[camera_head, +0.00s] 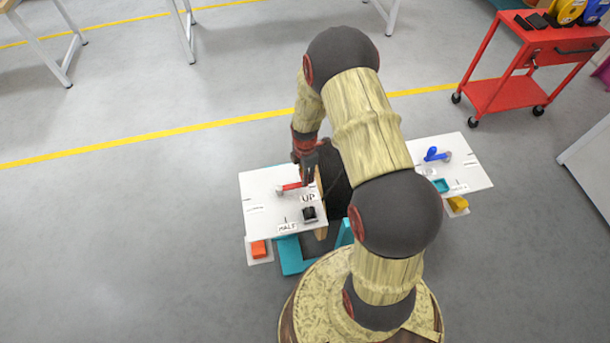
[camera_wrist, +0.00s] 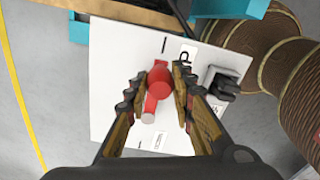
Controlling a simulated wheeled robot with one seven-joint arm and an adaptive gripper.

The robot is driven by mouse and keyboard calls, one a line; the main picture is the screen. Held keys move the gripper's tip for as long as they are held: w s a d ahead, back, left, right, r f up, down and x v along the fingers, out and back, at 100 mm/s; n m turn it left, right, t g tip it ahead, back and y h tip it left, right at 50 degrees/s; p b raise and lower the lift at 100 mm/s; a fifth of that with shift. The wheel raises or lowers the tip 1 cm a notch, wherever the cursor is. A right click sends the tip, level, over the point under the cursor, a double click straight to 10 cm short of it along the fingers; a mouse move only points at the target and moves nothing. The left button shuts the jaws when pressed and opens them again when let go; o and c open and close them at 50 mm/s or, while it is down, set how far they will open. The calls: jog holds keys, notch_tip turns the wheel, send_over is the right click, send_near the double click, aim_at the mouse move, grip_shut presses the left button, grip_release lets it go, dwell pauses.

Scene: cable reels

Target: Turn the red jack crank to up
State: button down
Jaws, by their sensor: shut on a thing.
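The red jack crank (camera_head: 291,186) sits on the white left panel (camera_head: 258,210). Its arm points right from a pale pivot, towards the side with the UP label (camera_head: 308,197). In the wrist view the red crank (camera_wrist: 151,105) points up the picture, nearly in line with a black tick mark (camera_wrist: 164,45) beside the partly hidden UP label (camera_wrist: 187,54). My gripper (camera_head: 307,180) is over the crank's outer end. In the wrist view my gripper (camera_wrist: 160,88) has its fingers on both sides of the red knob, closed on it; the exact contact is hard to see.
A black switch (camera_head: 309,213) and a HALF label (camera_head: 287,227) are near the crank. A second white panel (camera_head: 470,172) with a blue crank (camera_head: 434,154) stands right, beyond my arm.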

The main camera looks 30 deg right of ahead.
jog(key=shift+w, duration=0.15)
jog(key=c, duration=1.5)
grip_release()
jog(key=shift+r, duration=0.15)
notch_tip(320, 180, up, 12)
